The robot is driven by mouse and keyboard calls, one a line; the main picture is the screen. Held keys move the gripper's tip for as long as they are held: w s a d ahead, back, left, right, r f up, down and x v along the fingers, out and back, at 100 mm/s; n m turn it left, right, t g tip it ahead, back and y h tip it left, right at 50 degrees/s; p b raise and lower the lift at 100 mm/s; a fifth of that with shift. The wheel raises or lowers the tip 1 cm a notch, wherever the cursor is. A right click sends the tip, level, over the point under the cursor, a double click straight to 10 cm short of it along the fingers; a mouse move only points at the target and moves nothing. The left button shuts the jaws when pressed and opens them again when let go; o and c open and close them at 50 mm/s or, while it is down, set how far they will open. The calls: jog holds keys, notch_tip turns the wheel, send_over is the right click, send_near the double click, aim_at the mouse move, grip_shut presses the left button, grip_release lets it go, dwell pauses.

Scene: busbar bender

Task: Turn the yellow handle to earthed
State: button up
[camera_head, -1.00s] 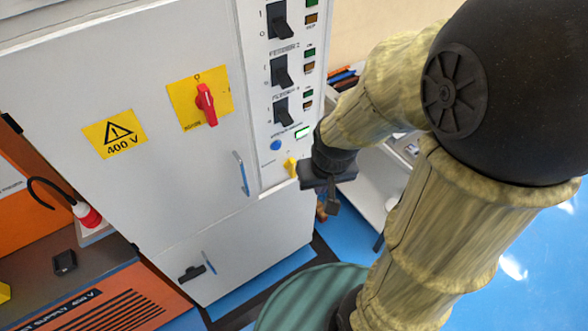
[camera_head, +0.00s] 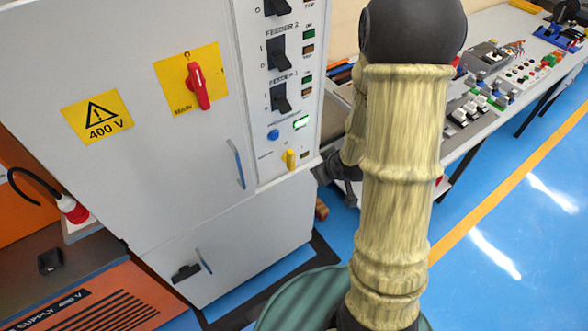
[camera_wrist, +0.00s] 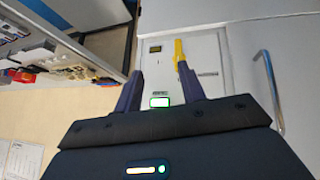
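The yellow handle (camera_head: 290,160) sits low on the cabinet's narrow control panel (camera_head: 265,150), below a green lit indicator (camera_head: 301,122), and looks upright in the head view. In the wrist view the yellow handle (camera_wrist: 180,52) shows just beyond the tip of the right finger, with no clear contact. My gripper (camera_wrist: 160,72) is open and empty, its two dark fingers spread apart and pointing towards the panel. In the head view my arm mostly hides the gripper, to the right of the handle. Any label for the handle's positions is too small to read.
The red main switch (camera_head: 198,86) is on a yellow plate on the cabinet door. A blue button (camera_head: 273,135) and black feeder switches (camera_head: 278,97) are on the panel. A workbench (camera_head: 480,100) with parts stands at right.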

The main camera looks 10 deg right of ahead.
notch_tip(320, 180, down, 14)
jog(key=s+t+y+b, duration=0.2)
jog(key=t+y+b, duration=0.4)
jog(key=t+b, duration=0.3)
jog(key=shift+s+d+r, duration=0.15)
jog(key=shift+d+r, duration=0.1)
jog(key=shift+d, duration=0.2)
jog(key=b, duration=0.8)
send_near(293, 163)
jog(key=x, duration=0.9)
jog(key=shift+w+a, duration=0.15)
jog(key=shift+w, duration=0.1)
